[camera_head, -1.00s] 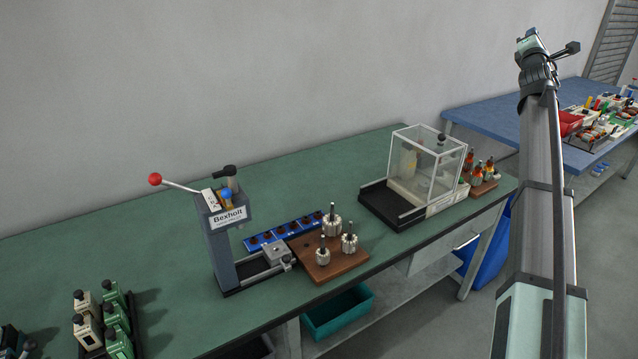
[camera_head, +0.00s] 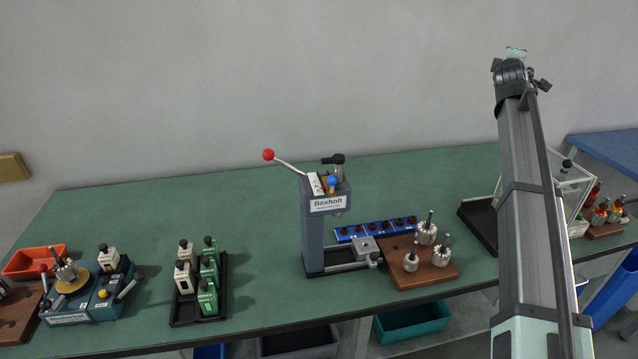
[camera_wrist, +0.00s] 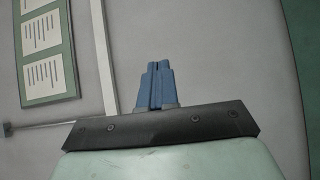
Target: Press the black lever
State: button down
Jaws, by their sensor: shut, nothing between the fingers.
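A black-handled lever (camera_head: 333,160) sits on top of the grey Bexholt press (camera_head: 313,232), near the middle of the bench in the head view. The press also has a silver lever with a red ball (camera_head: 268,155) reaching up to the left. A blue winding machine (camera_head: 88,305) at the front left has a dark-gripped lever (camera_head: 131,284) on its right side. I cannot tell for sure which is the named lever. My gripper (camera_wrist: 157,66) has blue fingers, closed together and empty. It is raised at the right, well away from both machines; its fingers are not clear in the head view.
A wooden block with armatures (camera_head: 424,278) and a blue rack (camera_head: 376,229) stand beside the press. A black tray (camera_head: 185,318) holds green and white units. A clear case (camera_head: 570,172) is partly behind my arm. The bench's back middle is free. The wrist view shows wall and posters (camera_wrist: 45,48).

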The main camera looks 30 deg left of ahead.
jog(key=s+a+f+m+g+y, duration=0.15)
jog(key=s+a, duration=0.25)
jog(key=a, duration=0.5)
jog(key=s+a+f+g+y, duration=0.1)
jog(key=s+a+f, duration=0.2)
jog(key=a, duration=0.6)
jog(key=s+a+f+m+g+y, duration=0.1)
jog(key=s+a+f+m+g, duration=0.2)
jog(key=s+a, duration=1.3)
jog(key=s+a+f+g+y, duration=0.1)
jog(key=s+a+f+g, duration=0.35)
jog(key=s+a, duration=1.1)
jog(key=s+a+f+g, duration=0.1)
jog(key=s+a+f, duration=0.2)
jog(key=s, duration=0.6)
jog(key=s+a+f+h, duration=0.1)
jog(key=s+a+f, duration=0.15)
jog(key=s, duration=0.75)
jog(key=s+a+f+g, duration=0.1)
jog(key=s+a+f, duration=0.25)
jog(key=s, duration=0.55)
jog(key=s+d+f+h, duration=0.1)
jog(key=s+f, duration=0.1)
jog(key=s, duration=1.2)
jog(key=s+d+f+m+h, duration=0.1)
jog(key=s+f, duration=0.1)
jog(key=s, duration=1.3)
jog(key=shift+d+f, duration=0.2)
jog(key=shift+f, duration=0.05)
jog(key=shift+w, duration=0.1)
